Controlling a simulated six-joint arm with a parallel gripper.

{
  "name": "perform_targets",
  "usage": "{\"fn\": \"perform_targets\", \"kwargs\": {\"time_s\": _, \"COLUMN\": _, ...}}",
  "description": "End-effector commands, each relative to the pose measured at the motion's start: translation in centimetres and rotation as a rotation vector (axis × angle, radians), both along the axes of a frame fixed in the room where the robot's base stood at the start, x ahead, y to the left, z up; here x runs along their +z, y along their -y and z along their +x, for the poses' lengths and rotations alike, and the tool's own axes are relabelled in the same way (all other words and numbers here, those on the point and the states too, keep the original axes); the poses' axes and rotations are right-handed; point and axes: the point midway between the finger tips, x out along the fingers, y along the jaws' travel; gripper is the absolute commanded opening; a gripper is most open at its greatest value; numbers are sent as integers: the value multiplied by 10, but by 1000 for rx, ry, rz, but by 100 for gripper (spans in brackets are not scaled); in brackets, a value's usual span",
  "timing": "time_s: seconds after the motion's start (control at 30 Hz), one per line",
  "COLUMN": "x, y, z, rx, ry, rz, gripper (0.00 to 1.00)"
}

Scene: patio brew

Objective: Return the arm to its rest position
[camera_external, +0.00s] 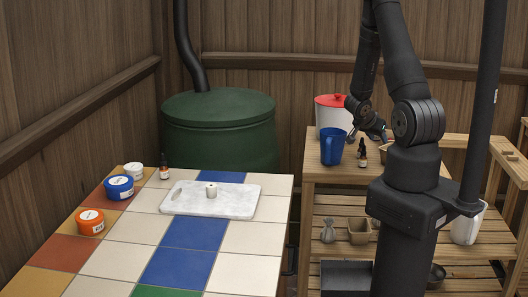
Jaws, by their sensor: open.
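My arm rises at the right and bends down over the wooden shelf table (320,174). My gripper (372,134) is open and hangs over the tabletop, partly hidden behind my own arm. A blue mug (331,149) stands just left of the gripper. A small dark dropper bottle (362,156) stands upright below it. Whether the fingers touch anything is too small to tell, but nothing is seen held between them.
A white pot with a red lid (332,114) stands behind the mug. On the tiled table (105,262), a marble board (240,204) carries a small white cylinder (211,190). A dropper bottle (164,168) and orange (90,222), blue (119,187) and white (133,171) tubs stand left.

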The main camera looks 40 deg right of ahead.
Motion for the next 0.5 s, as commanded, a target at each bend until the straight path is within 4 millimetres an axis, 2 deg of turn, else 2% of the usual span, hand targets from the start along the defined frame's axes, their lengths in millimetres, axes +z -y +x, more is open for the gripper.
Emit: {"fn": "perform_targets", "kwargs": {"time_s": 0.5, "x": 46, "y": 35, "z": -67, "rx": -5, "ry": 2, "rz": -2, "gripper": 41}}
